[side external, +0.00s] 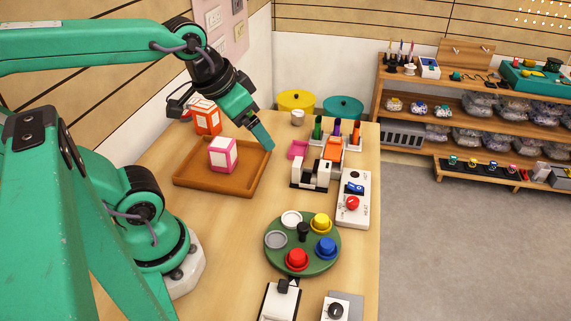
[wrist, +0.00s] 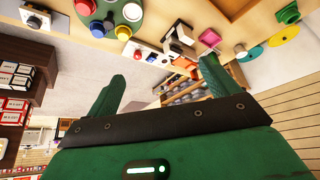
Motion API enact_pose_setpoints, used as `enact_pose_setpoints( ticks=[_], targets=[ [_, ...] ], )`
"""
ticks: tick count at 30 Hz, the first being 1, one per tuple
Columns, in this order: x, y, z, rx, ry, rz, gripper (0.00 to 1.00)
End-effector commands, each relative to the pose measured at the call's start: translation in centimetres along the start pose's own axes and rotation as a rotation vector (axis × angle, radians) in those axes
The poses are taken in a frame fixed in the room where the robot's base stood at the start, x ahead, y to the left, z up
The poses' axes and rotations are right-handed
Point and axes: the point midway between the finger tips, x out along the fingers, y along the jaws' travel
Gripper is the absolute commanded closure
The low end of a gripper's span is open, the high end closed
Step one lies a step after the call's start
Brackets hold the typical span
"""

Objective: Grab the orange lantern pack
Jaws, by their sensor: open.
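An orange and white box (side external: 207,117), which looks like the orange lantern pack, stands upright at the back left corner of the brown wooden tray (side external: 190,182). I cannot tell whether it is in the tray or just behind it. A pink and white box (side external: 223,154) stands in the tray, in front and to the right of it. My gripper (side external: 266,143) is raised near the tray's right back corner, to the right of both boxes. In the wrist view its two fingers (wrist: 163,70) are spread with nothing between them. I cannot make out the orange box in the wrist view.
A green round board (side external: 273,262) with coloured knobs sits at the table's front. A black and white device (side external: 312,173) and a switch panel (side external: 353,198) stand at the right. Yellow (side external: 297,100) and teal (side external: 343,107) round containers are behind. The table left of the board is clear.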

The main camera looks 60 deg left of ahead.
Motion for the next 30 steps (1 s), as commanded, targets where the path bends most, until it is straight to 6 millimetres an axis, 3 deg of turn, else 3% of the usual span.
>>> enact_pose_setpoints(
  ticks=[7,14,21,30],
  targets=[
    [0.6,-2.9,-2.8,-0.054,-0.058,-0.046,0.13],
    [1.9,-7.4,-5.9,-0.120,-0.127,-0.092,0.13],
    [3.8,-13.2,-8.1,-0.193,-0.200,-0.126,0.13],
    [6.7,-21.6,-8.7,-0.290,-0.291,-0.149,0.13]
  ],
)
